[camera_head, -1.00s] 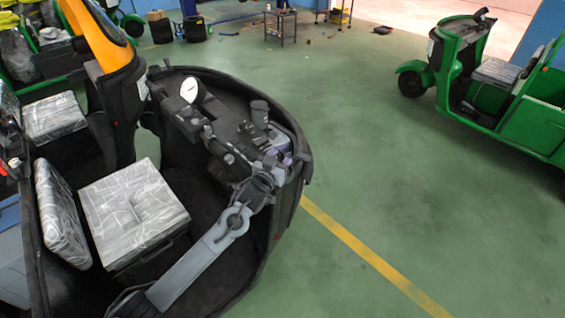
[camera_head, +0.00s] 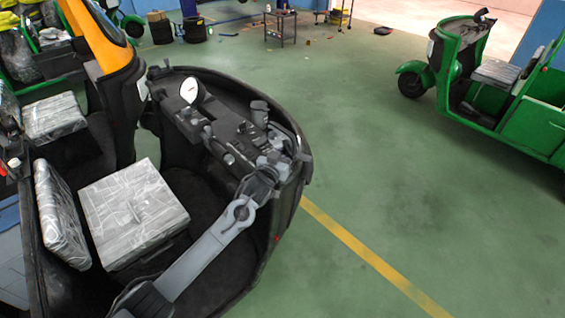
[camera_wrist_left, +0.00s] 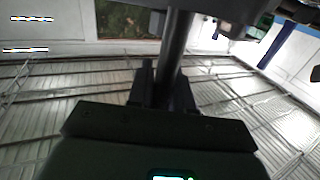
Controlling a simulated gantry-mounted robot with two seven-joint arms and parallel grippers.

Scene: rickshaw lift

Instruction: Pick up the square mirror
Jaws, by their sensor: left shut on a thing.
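My left arm reaches up from the bottom of the head view to the right part of the dark dashboard, where its gripper (camera_head: 282,146) is small and hard to make out. In the left wrist view, my left gripper (camera_wrist_left: 163,85) has its two fingers closed on a dark upright post (camera_wrist_left: 178,45), which runs up out of the top of the picture. I cannot pick out a square mirror for certain. A round white-faced disc (camera_head: 190,91) stands at the dashboard's left side. My right gripper is not in view.
The dark curved vehicle front (camera_head: 300,125) surrounds the arm. A wrapped seat (camera_head: 133,207) lies to its left. A green vehicle (camera_head: 475,75) stands at the right, with open green floor between. A small trolley (camera_head: 281,25) stands at the back.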

